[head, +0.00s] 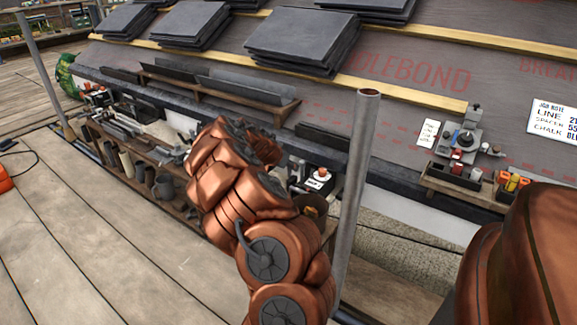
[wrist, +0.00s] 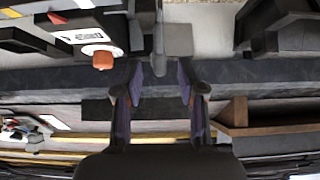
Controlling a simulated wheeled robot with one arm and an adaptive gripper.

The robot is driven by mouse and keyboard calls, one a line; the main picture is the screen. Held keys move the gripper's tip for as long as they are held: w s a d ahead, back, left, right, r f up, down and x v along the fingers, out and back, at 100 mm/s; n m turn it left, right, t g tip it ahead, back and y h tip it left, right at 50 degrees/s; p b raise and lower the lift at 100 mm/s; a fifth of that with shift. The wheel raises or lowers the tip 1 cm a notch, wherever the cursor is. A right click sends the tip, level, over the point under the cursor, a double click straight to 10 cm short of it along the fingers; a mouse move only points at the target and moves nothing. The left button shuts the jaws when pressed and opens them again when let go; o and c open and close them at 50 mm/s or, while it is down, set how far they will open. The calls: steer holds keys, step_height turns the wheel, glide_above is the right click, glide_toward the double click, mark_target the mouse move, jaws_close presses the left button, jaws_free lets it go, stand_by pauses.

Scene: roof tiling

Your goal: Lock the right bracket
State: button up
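My gripper (wrist: 160,84) shows in the wrist view with its two purple-padded fingers apart; nothing is clearly pinched between them. Just beyond the fingertips are a grey upright lever-like part (wrist: 158,45) and a grey block (wrist: 178,40). To their left is a dark box with a white label and an orange knob (wrist: 103,60). A similar dark box with a white top and red knob (head: 320,177) stands right of my arm in the head view. I cannot tell which part is the right bracket or whether it is locked. My arm hides the gripper in the head view.
A metal scaffold pole (head: 352,200) stands just right of my arm. Slate stacks (head: 302,38) lie on the roof above. A ledge with a grey device (head: 463,138) and small tools is at the right.

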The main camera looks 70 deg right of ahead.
steer(key=shift+c, duration=0.2)
jaws_close()
